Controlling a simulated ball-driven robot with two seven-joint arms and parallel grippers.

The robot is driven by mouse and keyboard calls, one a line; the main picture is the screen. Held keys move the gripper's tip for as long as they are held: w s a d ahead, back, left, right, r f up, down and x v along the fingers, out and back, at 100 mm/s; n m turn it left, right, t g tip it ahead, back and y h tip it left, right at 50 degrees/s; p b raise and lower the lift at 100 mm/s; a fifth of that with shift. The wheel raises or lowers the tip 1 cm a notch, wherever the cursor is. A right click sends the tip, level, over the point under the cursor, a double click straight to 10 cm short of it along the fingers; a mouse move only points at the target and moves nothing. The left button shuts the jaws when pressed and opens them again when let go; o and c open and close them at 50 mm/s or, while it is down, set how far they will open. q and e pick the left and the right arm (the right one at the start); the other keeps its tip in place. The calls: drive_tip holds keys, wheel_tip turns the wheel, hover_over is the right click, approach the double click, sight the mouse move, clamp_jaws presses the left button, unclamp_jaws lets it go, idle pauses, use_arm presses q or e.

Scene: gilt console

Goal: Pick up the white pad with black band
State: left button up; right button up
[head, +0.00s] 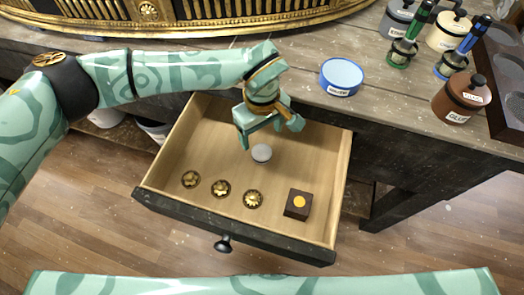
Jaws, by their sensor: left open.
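A small pale, greyish-white round pad (261,153) lies in the open drawer (326,190), towards its back half. It looks like the white pad, but I cannot make out a black band on it. My left gripper (270,137) is open, pointing down over the back part of the drawer. Its fingers are just above and behind the pad in the picture, and nothing shows between them. I cannot tell how high the fingers are above the pad. My right gripper is out of view.
The drawer also holds several gold rosettes (221,188) and a dark box with an orange dot (298,204). A blue-topped tin (341,77), a brown glue pot (461,97) and other pots stand on the tabletop (400,115). A gilt frame (200,14) runs along the back.

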sight(262, 151)
use_arm(q)
drive_tip(key=shift+f, duration=1.3)
wheel_tip(262, 151, down, 5)
drive_tip(key=shift+f+b, duration=0.2)
drive_tip(key=shift+b, duration=0.95)
drive_tip(key=shift+r, duration=0.15)
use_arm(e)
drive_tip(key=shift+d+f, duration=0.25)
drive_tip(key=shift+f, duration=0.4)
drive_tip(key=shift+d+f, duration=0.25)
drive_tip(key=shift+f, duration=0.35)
use_arm(q)
drive_tip(key=c, duration=1)
